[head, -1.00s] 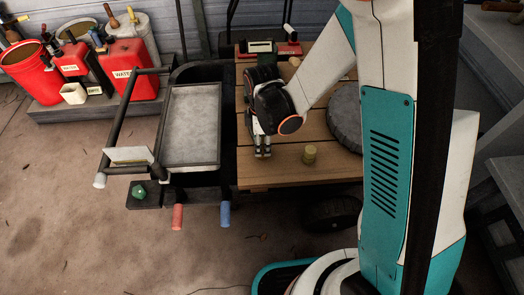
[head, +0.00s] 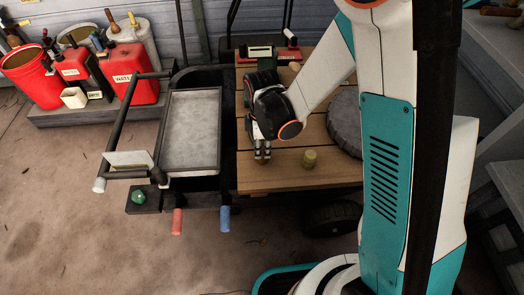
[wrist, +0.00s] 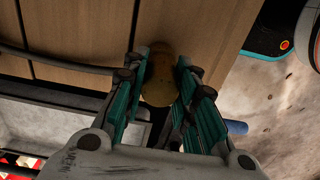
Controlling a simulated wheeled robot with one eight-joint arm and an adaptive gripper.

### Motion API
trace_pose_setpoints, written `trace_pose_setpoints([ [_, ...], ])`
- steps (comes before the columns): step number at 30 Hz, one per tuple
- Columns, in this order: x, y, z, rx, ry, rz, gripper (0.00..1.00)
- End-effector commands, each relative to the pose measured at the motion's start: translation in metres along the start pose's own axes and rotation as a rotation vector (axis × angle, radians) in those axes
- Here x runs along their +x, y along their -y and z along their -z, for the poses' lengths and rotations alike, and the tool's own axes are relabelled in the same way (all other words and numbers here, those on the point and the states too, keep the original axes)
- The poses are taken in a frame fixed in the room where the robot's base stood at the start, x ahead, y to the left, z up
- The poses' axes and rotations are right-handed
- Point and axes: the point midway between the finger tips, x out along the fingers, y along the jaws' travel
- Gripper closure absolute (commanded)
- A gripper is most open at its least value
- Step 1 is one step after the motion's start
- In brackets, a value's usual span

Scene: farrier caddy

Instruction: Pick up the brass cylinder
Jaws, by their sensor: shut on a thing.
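My gripper (wrist: 159,82) points down at the wooden deck, and its two teal-sided fingers are shut on a round brass-coloured piece, the brass cylinder (wrist: 158,90). Its far part sits between the fingertips, near the deck. In the head view my gripper (head: 262,156) is at the left front of the deck, and the held piece is mostly hidden by the fingers. I cannot tell whether it touches the deck.
A grey round disc (head: 345,125) lies farther right. A grey tray (head: 190,130) is at left. A small tan piece (head: 295,66) stands at the back.

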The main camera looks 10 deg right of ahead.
Motion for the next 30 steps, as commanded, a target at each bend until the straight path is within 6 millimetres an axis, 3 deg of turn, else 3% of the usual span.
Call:
trace_pose_setpoints([
  [30,-0.027,0.000,0.000,0.000,0.000,0.000,1.00],
])
